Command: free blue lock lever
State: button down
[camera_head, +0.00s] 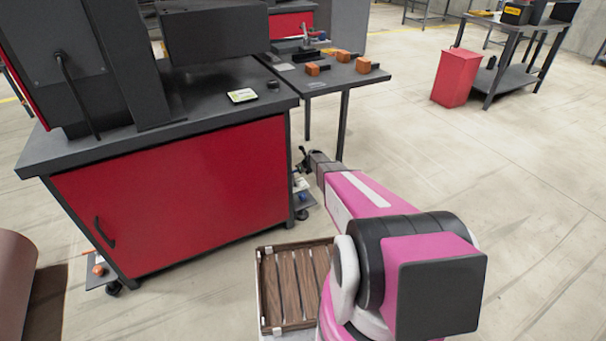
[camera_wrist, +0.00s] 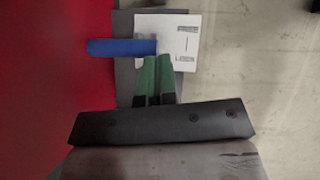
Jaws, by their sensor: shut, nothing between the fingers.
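The blue lock lever (camera_wrist: 121,47) lies level in the wrist view, pointing left across the edge of the red panel. Its right end meets a white plate (camera_wrist: 181,40) with dark markings. My gripper (camera_wrist: 154,62) has its green fingers together with nothing between them. The fingertips are just below the lever's right end in the picture; I cannot tell whether they touch it. In the head view my gripper (camera_head: 304,160) is beside the right end of the red cabinet, and the lever cannot be made out there.
The red cabinet (camera_head: 180,200) with a dark top stands at left. A dark side table (camera_head: 325,80) with several orange blocks is behind my gripper. A slatted wooden pallet (camera_head: 290,287) lies near my base. A red bin (camera_head: 456,77) stands far right.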

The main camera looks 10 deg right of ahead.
jog(key=shift+w+a+r+g+h, duration=0.1)
jog(key=shift+w+a+g+h, duration=0.1)
jog(key=shift+w+g, duration=0.4)
jog(key=shift+w+a+g+h, duration=0.1)
jog(key=shift+w+a+g, duration=0.1)
jog(key=shift+w+g, duration=0.4)
jog(key=shift+t, duration=0.3)
jog(key=shift+w+a+f, duration=0.15)
jog(key=shift+w+a, duration=0.15)
jog(key=shift+w, duration=0.6)
jog(key=shift+w+a+f, duration=0.15)
jog(key=shift+w+a, duration=0.1)
jog(key=shift+w, duration=0.6)
jog(key=shift+w+a+f, duration=0.15)
jog(key=shift+w+a, duration=0.15)
jog(key=shift+w, duration=0.6)
